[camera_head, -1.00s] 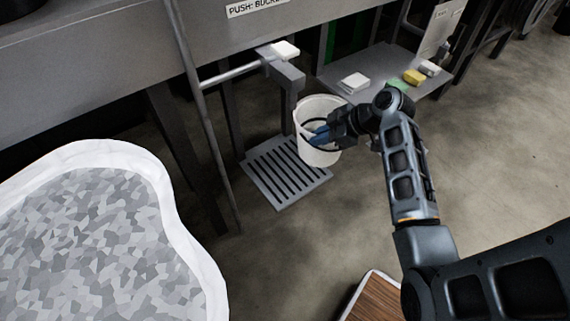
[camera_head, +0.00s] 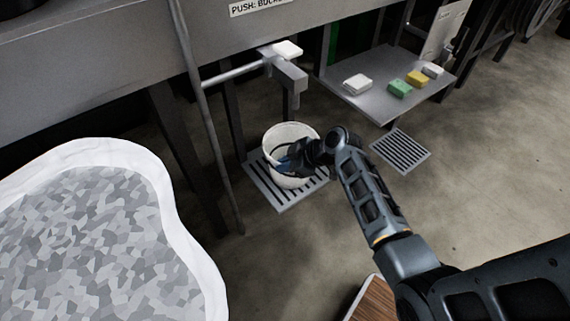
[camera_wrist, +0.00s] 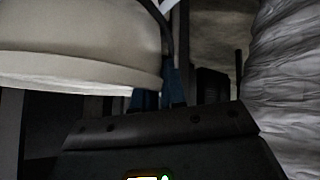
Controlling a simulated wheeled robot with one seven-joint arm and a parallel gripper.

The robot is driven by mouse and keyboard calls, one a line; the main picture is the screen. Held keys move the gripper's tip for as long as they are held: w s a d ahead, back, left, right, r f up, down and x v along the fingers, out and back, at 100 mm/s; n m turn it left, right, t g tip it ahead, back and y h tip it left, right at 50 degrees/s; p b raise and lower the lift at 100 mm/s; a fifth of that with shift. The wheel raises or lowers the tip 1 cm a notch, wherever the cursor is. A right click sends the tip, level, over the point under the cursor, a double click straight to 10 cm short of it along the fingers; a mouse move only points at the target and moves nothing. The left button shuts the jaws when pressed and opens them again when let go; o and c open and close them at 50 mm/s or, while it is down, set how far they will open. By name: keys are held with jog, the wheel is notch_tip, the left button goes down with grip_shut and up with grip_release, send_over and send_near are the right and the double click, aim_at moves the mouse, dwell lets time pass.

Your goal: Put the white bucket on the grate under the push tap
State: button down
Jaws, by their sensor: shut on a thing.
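The white bucket (camera_head: 290,178) is over the slotted grate (camera_head: 283,204) under the push tap (camera_head: 290,75) in the head view. The bucket looks upright; I cannot tell whether its base touches the grate. My gripper (camera_head: 290,160) is at the bucket's right side, shut on its dark handle. In the wrist view the bucket (camera_wrist: 75,50) fills the upper left, and the blue fingertips of my gripper (camera_wrist: 158,95) meet at the dark handle. The bucket's inside is partly hidden by my gripper.
A second grate (camera_head: 400,151) lies on the floor to the right. A shelf (camera_head: 375,97) holds a white block, a green block, a yellow block and another white one. A white tub (camera_head: 185,235) stands at left. A thin pole (camera_head: 205,120) rises left of the tap.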

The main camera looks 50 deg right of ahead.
jog(key=shift+f, duration=0.15)
jog(key=c, duration=1.2)
grip_release()
jog(key=shift+r, duration=0.2)
